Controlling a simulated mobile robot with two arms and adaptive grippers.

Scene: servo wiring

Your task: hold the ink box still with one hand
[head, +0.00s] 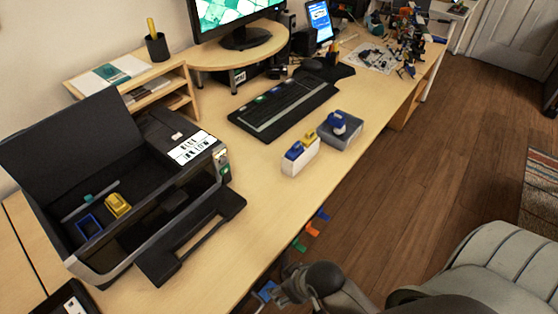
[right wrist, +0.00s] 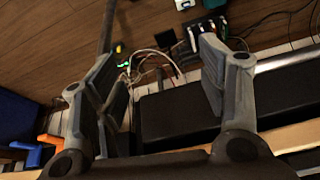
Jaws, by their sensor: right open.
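Two small boxes stand side by side on the desk right of the printer; I cannot tell which is the ink box. One is a white box (head: 300,158) with blue and yellow pieces in its top. The other is a grey box (head: 341,131) with a blue-and-white piece on it. My right gripper (head: 277,289) is at the bottom of the head view, off the desk's front edge and well apart from both boxes. In the right wrist view the right gripper (right wrist: 158,60) is open, with nothing between its fingers. My left gripper is not in view.
An open printer (head: 100,262) holds a yellow cartridge (head: 117,205) and a blue frame (head: 88,227). A keyboard (head: 284,105) lies behind the boxes. Blue, orange and green tabs (head: 311,229) stick out at the desk edge. The desk (head: 262,200) in front of the white box is clear.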

